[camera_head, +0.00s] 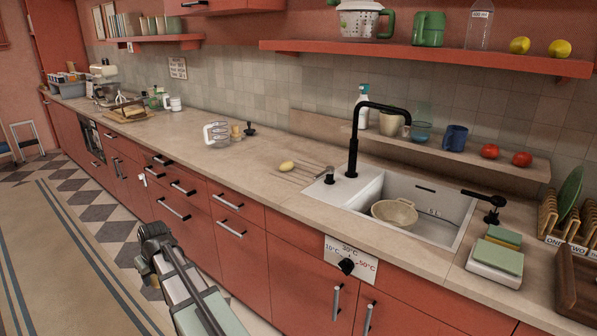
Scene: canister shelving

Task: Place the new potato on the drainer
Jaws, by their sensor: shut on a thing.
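A yellowish, oval thing (287,166) that looks like a potato lies on the grooved drainer (306,174), left of the sink. My arm reaches up from the bottom edge, and its dark end, my gripper (152,241), is low in front of the drawers, well left of the drainer and apart from the counter. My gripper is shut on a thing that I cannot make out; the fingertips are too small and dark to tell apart.
The sink (447,207) holds a beige colander (394,214); a black tap (353,140) rises beside the drainer. A clear measuring jug (216,134) and small items stand left of the drainer. The front counter strip is clear. Two red tomatoes (490,151) sit on the low ledge.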

